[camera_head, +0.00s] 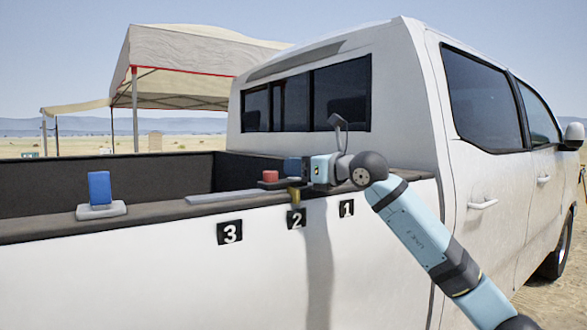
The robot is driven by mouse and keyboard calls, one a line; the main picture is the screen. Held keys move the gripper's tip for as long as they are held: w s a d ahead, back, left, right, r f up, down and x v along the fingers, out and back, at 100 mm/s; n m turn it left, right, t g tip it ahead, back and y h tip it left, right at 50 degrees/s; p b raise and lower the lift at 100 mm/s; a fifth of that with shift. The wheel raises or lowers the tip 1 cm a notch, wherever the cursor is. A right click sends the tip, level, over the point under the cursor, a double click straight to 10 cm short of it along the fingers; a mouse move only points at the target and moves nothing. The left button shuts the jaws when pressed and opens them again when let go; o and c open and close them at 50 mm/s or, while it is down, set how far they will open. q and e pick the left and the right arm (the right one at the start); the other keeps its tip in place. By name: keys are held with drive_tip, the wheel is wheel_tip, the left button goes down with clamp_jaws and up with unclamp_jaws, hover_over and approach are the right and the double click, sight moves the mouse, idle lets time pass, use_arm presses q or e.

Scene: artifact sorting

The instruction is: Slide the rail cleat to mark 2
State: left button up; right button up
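The grey rail (222,196) runs along the top of the truck bed's side wall. A dark, low cleat (272,185) sits at the rail's right part, with a red knob (270,176), a darker blue block and a yellow tab (294,195). The yellow tab hangs over the wall edge, just above mark 2 (296,219). My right gripper (302,169) reaches in from the right and is at the blue block (292,167). Its fingers are too small and covered to tell whether they are closed on it. My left gripper is not in view.
Mark 3 (230,232) is left of mark 2 and mark 1 (346,208) is right of it. A blue block on a grey base (101,210) stands farther left on the wall top. The truck cab (400,110) rises behind my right arm.

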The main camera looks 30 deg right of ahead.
drive_tip(key=b+v, duration=0.3)
drive_tip(key=v, duration=0.9)
drive_tip(key=shift+s, duration=0.2)
drive_tip(key=shift+d+f, duration=0.1)
